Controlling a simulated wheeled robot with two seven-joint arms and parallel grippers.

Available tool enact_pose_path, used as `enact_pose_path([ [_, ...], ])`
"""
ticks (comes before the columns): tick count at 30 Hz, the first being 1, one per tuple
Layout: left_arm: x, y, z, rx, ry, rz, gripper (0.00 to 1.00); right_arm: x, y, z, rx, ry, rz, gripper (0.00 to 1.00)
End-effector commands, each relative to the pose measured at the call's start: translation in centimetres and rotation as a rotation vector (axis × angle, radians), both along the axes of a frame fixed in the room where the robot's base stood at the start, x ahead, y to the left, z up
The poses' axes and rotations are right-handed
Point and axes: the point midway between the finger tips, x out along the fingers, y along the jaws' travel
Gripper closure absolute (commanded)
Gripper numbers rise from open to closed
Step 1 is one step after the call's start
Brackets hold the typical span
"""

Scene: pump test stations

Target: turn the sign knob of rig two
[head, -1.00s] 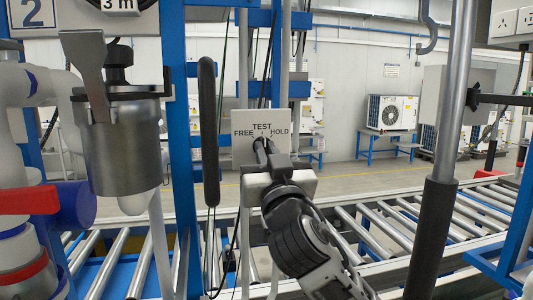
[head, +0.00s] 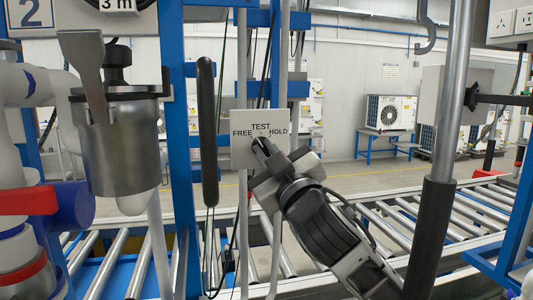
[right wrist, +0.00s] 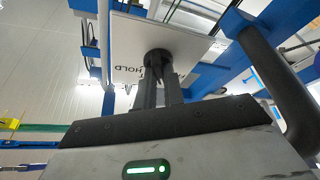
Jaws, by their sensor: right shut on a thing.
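The white sign plate (head: 243,156) hangs mid-picture in the head view and reads TEST, FREE and HOLD. It also shows from below in the right wrist view (right wrist: 192,40), with HOLD at its left part. The dark sign knob (right wrist: 157,57) is on the plate's face, between my right fingers. My right gripper (head: 262,147) is shut on the knob, and its fingers hide most of it in the head view. The right hand is tilted, its wrist low and to the right. A number 2 plate (head: 32,13) is at the top left. My left gripper is not in view.
A metal canister (head: 122,145) and a red-handled valve (head: 28,201) stand at the left. A black-sleeved bar (head: 208,130) hangs just left of the sign. A grey post (head: 440,180) stands at the right. A roller conveyor (head: 400,222) runs behind.

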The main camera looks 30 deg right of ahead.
Motion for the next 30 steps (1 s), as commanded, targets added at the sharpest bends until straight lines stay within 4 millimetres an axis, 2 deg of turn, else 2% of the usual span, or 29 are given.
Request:
enact_pose_path([
  [12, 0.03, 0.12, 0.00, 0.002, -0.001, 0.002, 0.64, -0.01, -0.17, 0.11, -0.221, 0.057, -0.003, 1.00],
  [30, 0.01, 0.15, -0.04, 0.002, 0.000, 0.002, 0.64, 0.01, -0.16, 0.08, -0.263, 0.069, -0.003, 1.00],
])
